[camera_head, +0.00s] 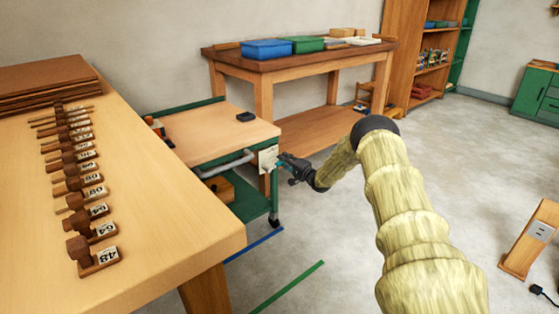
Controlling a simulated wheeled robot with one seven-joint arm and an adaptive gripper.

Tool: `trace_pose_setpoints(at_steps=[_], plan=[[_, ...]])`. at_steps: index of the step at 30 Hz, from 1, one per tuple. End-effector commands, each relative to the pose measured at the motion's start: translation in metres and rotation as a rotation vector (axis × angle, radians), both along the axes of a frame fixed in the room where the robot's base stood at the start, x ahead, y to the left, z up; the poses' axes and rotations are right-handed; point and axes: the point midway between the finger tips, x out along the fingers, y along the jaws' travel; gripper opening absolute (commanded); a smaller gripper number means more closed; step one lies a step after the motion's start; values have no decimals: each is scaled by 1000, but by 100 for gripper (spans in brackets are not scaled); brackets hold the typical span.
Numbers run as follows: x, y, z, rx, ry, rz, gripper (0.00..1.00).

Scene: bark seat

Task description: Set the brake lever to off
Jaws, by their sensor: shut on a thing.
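The cart has a pale wooden top (225,135) and a green frame. A small white plate (266,156) is on its right end, beside the grey push handle (222,167). My gripper (281,163) reaches in from the right and is shut on the brake lever at this plate. The lever is mostly hidden by the fingers, and its exact angle is too small to tell. Any off marking on the plate cannot be read.
A wooden table (150,165) with several numbered wooden blocks stands close at the left. A workbench (300,55) with blue and green trays stands behind the cart. Blue (255,245) and green (287,287) floor lines lie in front.

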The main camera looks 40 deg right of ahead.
Motion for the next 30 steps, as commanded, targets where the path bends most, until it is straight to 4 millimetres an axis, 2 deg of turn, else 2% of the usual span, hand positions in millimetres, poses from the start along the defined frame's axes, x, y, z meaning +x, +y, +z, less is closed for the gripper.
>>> trace_pose_setpoints(at_steps=[9,10,13,23,26,30], plan=[[-2,-3,-3,2,4,-5,0],[-2,-3,-3,2,4,-5,23],[-1,-2,-3,2,5,-4,40],[0,1,-1,1,2,0,40],[-5,0,-1,1,3,1,40],[-21,-2,-1,3,3,0,40]])
